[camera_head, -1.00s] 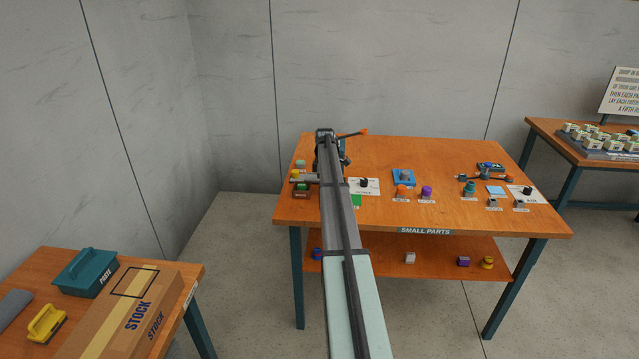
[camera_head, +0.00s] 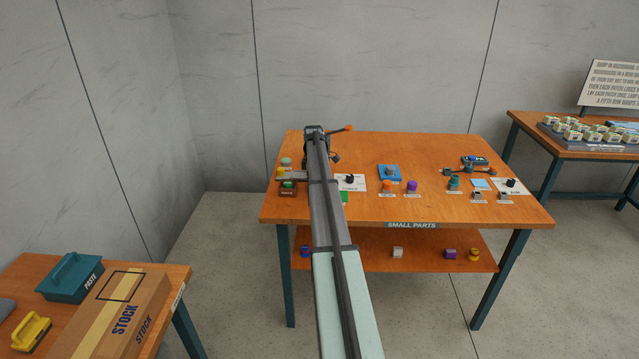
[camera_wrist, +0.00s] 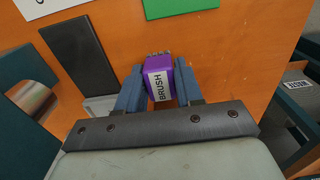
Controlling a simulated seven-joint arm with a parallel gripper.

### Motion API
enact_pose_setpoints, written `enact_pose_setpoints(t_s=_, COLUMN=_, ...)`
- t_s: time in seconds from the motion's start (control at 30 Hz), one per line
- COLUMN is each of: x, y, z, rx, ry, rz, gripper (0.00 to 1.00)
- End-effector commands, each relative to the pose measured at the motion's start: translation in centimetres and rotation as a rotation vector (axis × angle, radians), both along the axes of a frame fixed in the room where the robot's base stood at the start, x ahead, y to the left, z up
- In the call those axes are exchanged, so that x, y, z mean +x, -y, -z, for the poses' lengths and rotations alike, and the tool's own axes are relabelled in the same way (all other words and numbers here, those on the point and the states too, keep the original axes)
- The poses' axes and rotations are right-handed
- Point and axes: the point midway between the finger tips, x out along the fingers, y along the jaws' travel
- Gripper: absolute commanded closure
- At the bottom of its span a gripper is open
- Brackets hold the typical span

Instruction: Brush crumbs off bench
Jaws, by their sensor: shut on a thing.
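My gripper (camera_wrist: 160,92) is shut on a purple brush (camera_wrist: 158,70) in the wrist view. The blue fingers press on both sides of it. Its white label reads BRUSH, and a row of short bristle-like tips shows at its far end. The orange bench top (camera_wrist: 215,55) lies behind the brush; I cannot tell whether the tips touch it. In the head view the bench (camera_head: 430,210) carries a SMALL PARTS sign, and my arm hides the gripper and brush. I cannot make out any crumbs.
In the wrist view a green card (camera_wrist: 180,5) and a dark grey plate (camera_wrist: 80,55) lie near the brush. A labelled dark container (camera_wrist: 298,85) shows beyond the bench edge. Several small parts, including a blue block (camera_head: 389,173), stand right of my arm.

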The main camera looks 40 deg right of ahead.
Motion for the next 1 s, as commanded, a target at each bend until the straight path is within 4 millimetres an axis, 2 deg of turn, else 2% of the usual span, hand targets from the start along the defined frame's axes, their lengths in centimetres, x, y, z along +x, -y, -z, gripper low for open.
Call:
enact_pose_setpoints(t_s=0.4, x=2.8, y=-2.8, z=0.0, rx=0.001, ry=0.001, rz=-0.002, gripper=1.00)
enact_pose_setpoints(t_s=0.47, x=2.7, y=-2.7, z=-0.4, rx=0.001, ry=0.001, rz=-0.001, gripper=1.00)
enact_pose_setpoints(t_s=0.53, x=2.7, y=-2.6, z=-2.2, rx=0.000, ry=0.003, rz=-0.001, gripper=1.00)
enact_pose_setpoints(t_s=1.0, x=2.7, y=-2.6, z=-6.3, rx=0.000, ry=0.001, rz=-0.001, gripper=1.00)
